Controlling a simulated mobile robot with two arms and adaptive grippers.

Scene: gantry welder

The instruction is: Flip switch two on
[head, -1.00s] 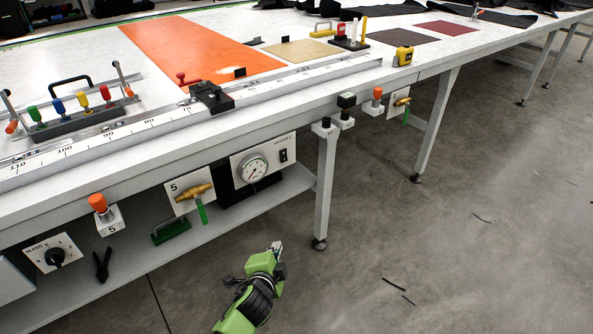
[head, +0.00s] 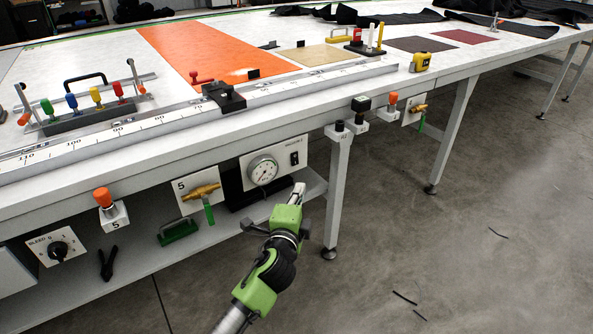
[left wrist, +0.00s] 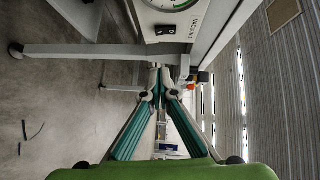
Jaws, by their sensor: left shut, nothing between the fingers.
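A black rocker switch (head: 295,158) sits on the right of a white panel (head: 248,176) labelled VACUUM, beside a round gauge (head: 263,171), under the table edge. I cannot read a number for it or tell which way it is pressed. My left gripper (head: 298,190) is shut and empty, just below the switch and apart from it. My right gripper is not in view.
A table leg (head: 337,195) stands just right of my left gripper. A brass valve with a green handle (head: 203,192) and an orange knob (head: 103,197) are to the left. The lower shelf (head: 140,262) runs under the panel. Floor to the right is open.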

